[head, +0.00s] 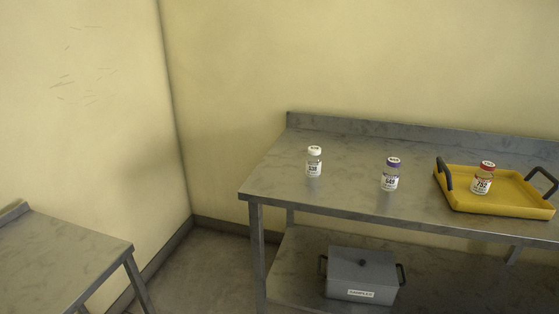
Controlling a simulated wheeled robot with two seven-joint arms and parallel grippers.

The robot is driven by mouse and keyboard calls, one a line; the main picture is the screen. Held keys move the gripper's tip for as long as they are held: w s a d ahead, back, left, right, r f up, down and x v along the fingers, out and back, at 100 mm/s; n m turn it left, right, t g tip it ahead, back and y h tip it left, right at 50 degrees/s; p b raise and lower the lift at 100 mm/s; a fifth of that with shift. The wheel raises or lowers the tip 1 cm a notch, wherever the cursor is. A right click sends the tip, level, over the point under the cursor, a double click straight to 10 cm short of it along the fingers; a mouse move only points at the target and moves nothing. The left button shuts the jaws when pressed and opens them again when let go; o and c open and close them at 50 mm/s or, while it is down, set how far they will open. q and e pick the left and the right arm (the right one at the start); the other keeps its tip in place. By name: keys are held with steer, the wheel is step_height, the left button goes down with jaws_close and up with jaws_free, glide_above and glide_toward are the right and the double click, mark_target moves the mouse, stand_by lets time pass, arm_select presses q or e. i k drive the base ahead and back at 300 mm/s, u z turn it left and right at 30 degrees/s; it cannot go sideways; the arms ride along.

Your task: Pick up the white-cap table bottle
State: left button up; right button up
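The white-cap bottle (314,162) stands upright on the left part of the metal table (345,190) in the head view. It is a small clear bottle with a white label. Neither of my grippers shows in this view. Nothing touches or hides the bottle.
A purple-cap bottle (390,174) stands to its right. Further right, a yellow tray (465,201) with dark handles holds a red-cap bottle (482,178). A grey lidded box (362,274) sits on the lower shelf. Another metal table (60,262) is at lower left, with floor between.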

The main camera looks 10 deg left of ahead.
mark_target(313, 162)
steer(key=u, duration=0.6)
steer(key=i, duration=0.7)
steer(key=u, duration=0.15)
